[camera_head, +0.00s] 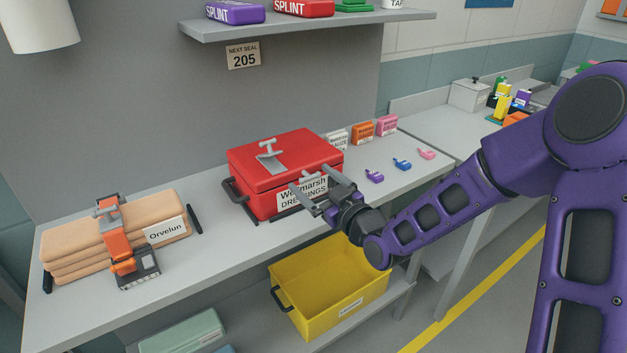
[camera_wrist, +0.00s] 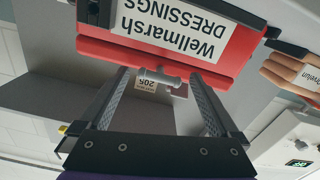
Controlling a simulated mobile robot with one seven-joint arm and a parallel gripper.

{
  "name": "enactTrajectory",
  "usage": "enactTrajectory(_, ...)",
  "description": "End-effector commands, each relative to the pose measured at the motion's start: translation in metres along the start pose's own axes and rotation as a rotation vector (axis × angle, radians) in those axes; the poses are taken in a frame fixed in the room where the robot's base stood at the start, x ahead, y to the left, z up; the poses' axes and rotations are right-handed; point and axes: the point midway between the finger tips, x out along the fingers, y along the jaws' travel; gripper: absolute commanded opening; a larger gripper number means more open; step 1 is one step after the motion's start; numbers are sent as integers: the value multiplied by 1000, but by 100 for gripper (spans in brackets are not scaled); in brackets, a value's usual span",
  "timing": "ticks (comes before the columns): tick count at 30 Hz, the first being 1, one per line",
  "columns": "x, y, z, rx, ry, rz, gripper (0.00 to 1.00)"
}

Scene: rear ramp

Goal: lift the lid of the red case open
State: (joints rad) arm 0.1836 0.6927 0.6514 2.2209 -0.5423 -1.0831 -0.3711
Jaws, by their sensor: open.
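The red case (camera_head: 260,203) stands shut on the bench, with a label on its front reading "Wellmarsh DRESSINGS"; its lid (camera_head: 305,147) is down. A grey T-shaped piece (camera_head: 267,148) stands on the lid's top. My gripper (camera_head: 312,178) is open at the case's front right, partly covering the label. In the wrist view, which is upside down, the case's label (camera_wrist: 168,28) shows beyond the fingers. A grey T-shaped handle (camera_wrist: 162,76) by the lid's edge appears between the open fingers; I cannot tell whether they touch it.
Beige folded packs (camera_head: 80,245) with an orange strap lie left of the case. Small boxes (camera_head: 362,132) and coloured clips (camera_head: 402,163) are to its right. A shelf (camera_head: 320,27) with splint cases hangs above. A yellow bin (camera_head: 345,310) sits below the bench.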

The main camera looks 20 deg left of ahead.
Motion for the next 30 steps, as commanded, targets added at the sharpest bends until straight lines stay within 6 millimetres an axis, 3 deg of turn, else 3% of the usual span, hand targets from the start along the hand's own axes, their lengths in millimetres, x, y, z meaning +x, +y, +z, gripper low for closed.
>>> enactTrajectory(2,0,0,0,0,0,0,94)
enactTrajectory(18,0,0,0,0,0,0,0)
enactTrajectory(30,1,2,-9,-3,-19,-4,0)
